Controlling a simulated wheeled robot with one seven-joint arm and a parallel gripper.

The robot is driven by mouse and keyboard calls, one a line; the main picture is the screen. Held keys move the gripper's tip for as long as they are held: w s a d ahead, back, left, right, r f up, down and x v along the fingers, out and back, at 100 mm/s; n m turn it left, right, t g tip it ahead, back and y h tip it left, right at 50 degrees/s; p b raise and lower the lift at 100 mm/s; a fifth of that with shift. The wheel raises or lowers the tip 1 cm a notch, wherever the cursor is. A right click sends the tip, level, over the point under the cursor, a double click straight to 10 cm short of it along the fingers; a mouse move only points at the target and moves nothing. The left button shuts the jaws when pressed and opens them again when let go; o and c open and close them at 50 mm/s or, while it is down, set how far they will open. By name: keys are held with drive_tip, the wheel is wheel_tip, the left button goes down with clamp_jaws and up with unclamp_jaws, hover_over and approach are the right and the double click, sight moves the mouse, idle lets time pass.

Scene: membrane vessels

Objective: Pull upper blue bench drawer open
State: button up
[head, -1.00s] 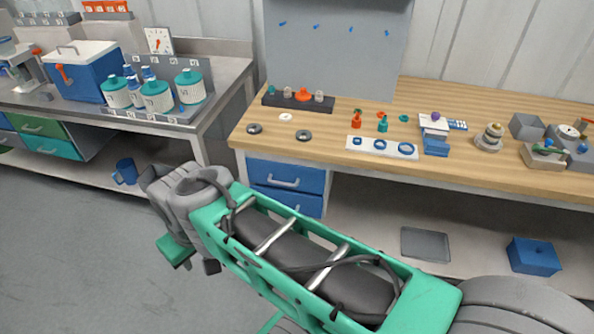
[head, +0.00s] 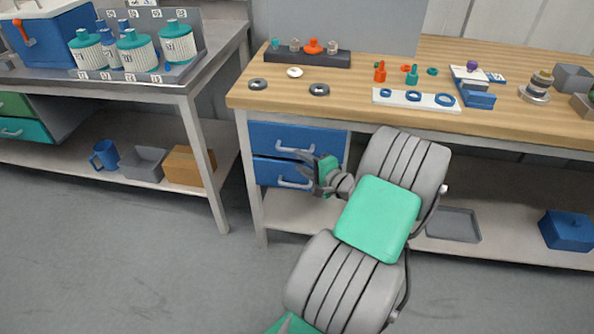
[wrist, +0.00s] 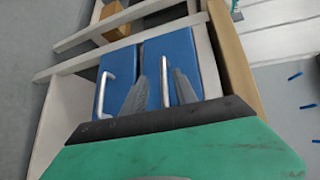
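The upper blue drawer (head: 270,133) sits under the left end of the wooden bench and looks shut. Its pale bar handle (head: 288,149) is partly behind my gripper (head: 304,168). In the wrist view, which is turned sideways, the upper drawer (wrist: 200,55) is the right one, next to the wooden top. My gripper (wrist: 161,86) is open there, with one dark finger on each side of the upper handle (wrist: 167,65). I cannot tell whether the fingers touch it. The lower blue drawer (head: 266,172) also looks shut, and its handle (wrist: 103,95) is left of the fingers.
The wooden benchtop (head: 350,110) overhangs the drawers and holds small parts. A bench leg (head: 248,190) stands left of them. A grey tray (head: 452,224) and a blue box (head: 566,230) rest on the lower shelf. The floor in front is clear.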

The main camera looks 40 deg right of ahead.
drive_tip(key=shift+m+t+h, duration=0.3)
drive_tip(key=shift+m+h, duration=0.4)
drive_tip(key=shift+m, duration=0.1)
drive_tip(key=w+d, duration=0.1)
drive_tip(key=w, duration=0.1)
drive_tip(key=w+d+f, duration=0.1)
drive_tip(key=w, duration=0.1)
drive_tip(key=w+d+b, duration=0.1)
drive_tip(key=w, duration=0.1)
drive_tip(key=shift+d+f, duration=0.15)
drive_tip(key=shift+f, duration=0.05)
drive_tip(key=shift+c, duration=0.5)
clamp_jaws()
